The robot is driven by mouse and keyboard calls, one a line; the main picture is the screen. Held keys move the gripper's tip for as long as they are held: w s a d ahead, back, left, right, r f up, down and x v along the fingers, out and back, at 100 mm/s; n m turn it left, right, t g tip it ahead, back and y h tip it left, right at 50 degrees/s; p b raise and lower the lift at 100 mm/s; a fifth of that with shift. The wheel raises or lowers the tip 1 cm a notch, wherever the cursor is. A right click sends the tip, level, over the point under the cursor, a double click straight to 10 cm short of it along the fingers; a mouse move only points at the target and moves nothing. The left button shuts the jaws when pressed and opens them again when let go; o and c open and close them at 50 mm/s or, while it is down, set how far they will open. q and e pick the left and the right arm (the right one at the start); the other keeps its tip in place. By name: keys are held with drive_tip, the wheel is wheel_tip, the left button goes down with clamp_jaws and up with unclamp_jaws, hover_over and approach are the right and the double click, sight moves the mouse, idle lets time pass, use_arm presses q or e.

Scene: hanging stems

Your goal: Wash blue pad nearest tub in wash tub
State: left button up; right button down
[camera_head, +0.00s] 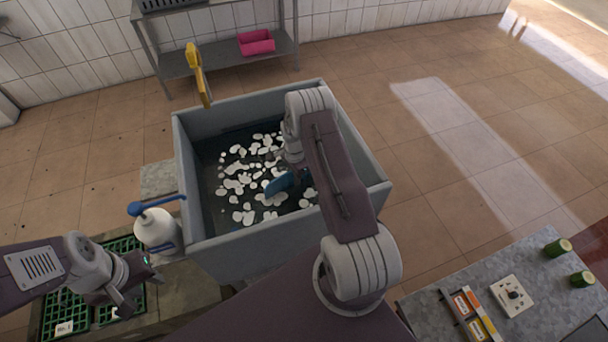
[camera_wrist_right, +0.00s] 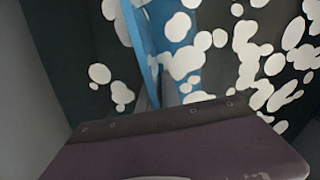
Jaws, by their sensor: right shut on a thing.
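The grey wash tub (camera_head: 375,190) stands in the middle of the head view, with dark water and white foam patches. The blue pad (camera_head: 279,184) is inside the tub, among the foam. My right arm reaches down into the tub and its wrist hides most of the right gripper. In the right wrist view the right gripper (camera_wrist_right: 160,98) is shut on the blue pad (camera_wrist_right: 153,58), whose blue surface stands amid foam and dark water. My left gripper (camera_head: 137,289) is open and empty, low left, above green trays and outside the tub.
A white bottle with a blue pump (camera_head: 157,228) stands against the tub's left side. A yellow-handled tool (camera_head: 198,72) rises at the tub's back rim. Green trays (camera_head: 68,310) lie below left. A grey table (camera_head: 440,300) with small items is at right. The right floor is clear.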

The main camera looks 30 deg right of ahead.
drive_tip(key=a, duration=0.2)
drive_tip(key=shift+w+a, duration=0.3)
wheel_tip(320, 180, up, 36)
drive_tip(key=p, duration=2.6)
drive_tip(key=shift+r, duration=0.2)
